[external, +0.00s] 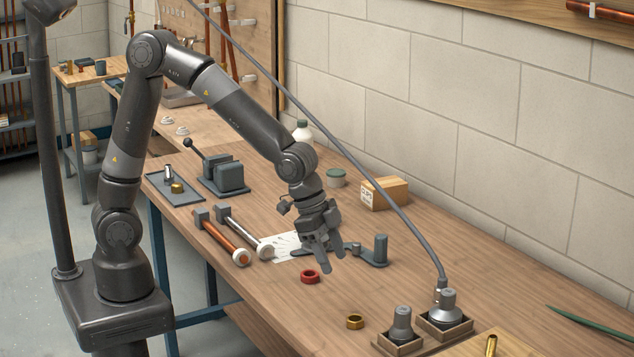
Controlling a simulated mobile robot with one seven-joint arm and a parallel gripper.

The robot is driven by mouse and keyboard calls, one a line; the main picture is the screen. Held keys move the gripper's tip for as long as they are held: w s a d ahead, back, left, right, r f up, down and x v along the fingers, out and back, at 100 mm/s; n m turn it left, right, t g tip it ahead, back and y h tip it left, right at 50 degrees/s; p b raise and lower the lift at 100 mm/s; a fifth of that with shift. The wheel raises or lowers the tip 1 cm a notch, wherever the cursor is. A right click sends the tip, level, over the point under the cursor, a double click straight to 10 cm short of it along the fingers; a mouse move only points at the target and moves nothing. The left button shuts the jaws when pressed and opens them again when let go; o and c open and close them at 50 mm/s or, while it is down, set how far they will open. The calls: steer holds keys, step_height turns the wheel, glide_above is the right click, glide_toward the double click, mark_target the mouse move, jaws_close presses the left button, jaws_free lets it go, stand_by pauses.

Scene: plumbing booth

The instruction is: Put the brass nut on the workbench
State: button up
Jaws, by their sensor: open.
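A small brass ring-shaped piece (355,321) lies flat on the wooden workbench (440,262) near its front edge. Another small brass piece (177,187) sits on a dark grey tray (160,181) at the bench's left end. I cannot tell from this view which of the two is the nut. My gripper (332,262) is open and empty, pointing down above the middle of the bench. It is above and left of the front brass ring and well to the right of the tray. A red ring (310,277) lies just below my fingers in the picture.
A grey holder with a post (380,250) and a cardboard box (384,193) stand behind my gripper. Two mallet-like tools (222,237) and a vise (224,175) are left. Two grey fittings in wooden trays (420,322) stand front right.

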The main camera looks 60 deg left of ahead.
steer(key=w+a+r+n+t+y, duration=0.1)
steer(key=a+r, duration=0.1)
steer(key=a, duration=0.4)
steer(key=w+a+r+n+t+y, duration=0.1)
steer(key=a+r+n, duration=0.15)
steer(key=a, duration=0.35)
steer(key=s+a+r+n, duration=0.2)
steer(key=s+a, duration=0.2)
steer(key=a, duration=0.4)
steer(key=s+a+r+n+y, duration=0.1)
steer(key=s+a+r+n, duration=0.2)
steer(key=a, duration=0.6)
steer(key=s+a+r+n+t, duration=0.1)
steer(key=s+a+r+n, duration=0.1)
steer(key=s+a, duration=0.5)
steer(key=shift+a+r+n+y, duration=0.15)
steer(key=shift+a+n+y, duration=0.3)
steer(key=shift+a, duration=0.65)
